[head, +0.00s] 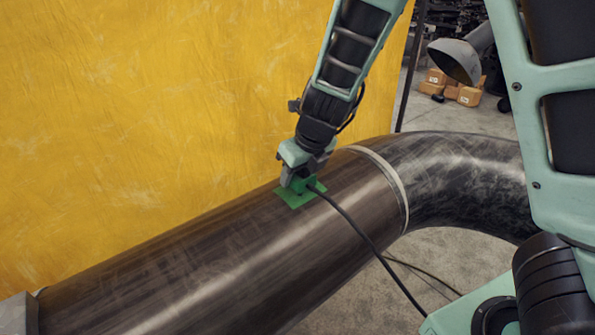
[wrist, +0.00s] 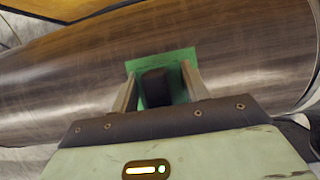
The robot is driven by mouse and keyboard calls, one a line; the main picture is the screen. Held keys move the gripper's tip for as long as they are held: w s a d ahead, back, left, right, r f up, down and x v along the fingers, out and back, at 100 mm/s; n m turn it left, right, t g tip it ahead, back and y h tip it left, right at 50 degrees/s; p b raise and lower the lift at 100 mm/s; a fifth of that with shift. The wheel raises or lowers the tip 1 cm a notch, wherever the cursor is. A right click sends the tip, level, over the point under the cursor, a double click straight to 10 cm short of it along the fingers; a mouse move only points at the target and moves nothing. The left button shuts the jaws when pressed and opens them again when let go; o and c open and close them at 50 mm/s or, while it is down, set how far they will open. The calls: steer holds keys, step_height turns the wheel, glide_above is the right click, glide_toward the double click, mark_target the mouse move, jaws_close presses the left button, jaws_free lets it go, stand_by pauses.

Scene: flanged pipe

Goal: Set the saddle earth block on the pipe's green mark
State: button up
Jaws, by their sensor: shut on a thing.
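The dark pipe (head: 225,255) slopes up to the right in the head view, and its green mark (head: 290,199) lies on top, left of a pale weld ring. My gripper (head: 303,179) is low over the mark, shut on the saddle earth block, mostly hidden by the fingers there. In the wrist view the dark block (wrist: 155,88) sits between the two fingers of my gripper (wrist: 160,84), with the green mark (wrist: 160,65) showing around it. A black cable (head: 352,222) leads away from the block. I cannot tell whether its underside touches the pipe.
A yellow sheet (head: 130,110) hangs behind the pipe. The pipe bends (head: 465,180) at the right, past the weld ring (head: 393,180). The cable drapes over the pipe's front towards the grey floor (head: 425,262). Cardboard boxes (head: 455,87) stand far back.

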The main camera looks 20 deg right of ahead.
steer(key=shift+f, duration=0.35)
steer(key=o, duration=1.1)
steer(key=shift+c, duration=0.2)
steer(key=p+v, duration=0.6)
steer(key=v, duration=1.1)
steer(key=shift+r+p, duration=0.2)
steer(key=shift+p, duration=0.2)
steer(key=shift+s, duration=0.1)
steer(key=shift+f, duration=0.1)
